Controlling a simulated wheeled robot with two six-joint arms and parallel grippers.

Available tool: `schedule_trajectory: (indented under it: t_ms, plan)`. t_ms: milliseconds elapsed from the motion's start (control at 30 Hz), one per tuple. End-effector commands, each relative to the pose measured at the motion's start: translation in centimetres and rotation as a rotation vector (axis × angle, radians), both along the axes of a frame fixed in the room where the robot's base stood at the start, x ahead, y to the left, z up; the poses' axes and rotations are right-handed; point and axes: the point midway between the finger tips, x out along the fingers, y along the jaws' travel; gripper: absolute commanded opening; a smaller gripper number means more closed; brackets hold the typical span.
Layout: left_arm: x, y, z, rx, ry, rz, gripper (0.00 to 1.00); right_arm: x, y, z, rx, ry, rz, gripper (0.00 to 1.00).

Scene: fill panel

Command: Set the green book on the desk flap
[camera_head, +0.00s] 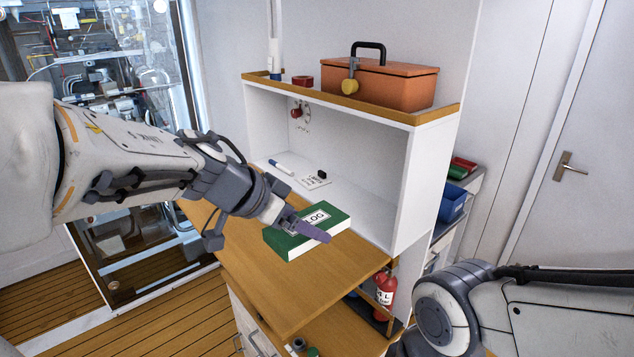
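The green book (290,245) has white page edges and a label reading LOG. It lies flat, cover up, at the wooden desk flap (250,275); I cannot tell if it rests on it or is just above it. My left gripper (312,230) reaches in from the left, with a purple-grey finger across the book's cover, partly over the label. The other finger is hidden, so its grip is unclear. My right arm shows at the lower right; its gripper is out of view.
A white cabinet (425,180) stands behind the flap, with a pen (281,167) and card (312,181) inside. An orange toolbox (390,84) sits on top. A red extinguisher (385,288) stands below right. The flap's near part is bare.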

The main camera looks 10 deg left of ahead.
Motion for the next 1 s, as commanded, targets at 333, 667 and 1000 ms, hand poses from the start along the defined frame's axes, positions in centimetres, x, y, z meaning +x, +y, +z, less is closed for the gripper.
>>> schedule_trajectory:
  t_ms: [333,667,1000]
  plan:
    - [3.6,3.7,-3.3,-0.003,0.005,0.004,0.07,0.0,0.0,-0.8,0.0,0.0,-0.001,0.44]
    - [7.5,8.0,-6.6,-0.001,0.0,-0.004,0.07,0.0,0.0,-0.7,0.0,0.0,-0.001,0.44]
    - [7.9,8.5,-10.3,-0.002,0.002,-0.003,0.07,0.0,0.0,-1.4,0.0,0.0,-0.002,0.44]
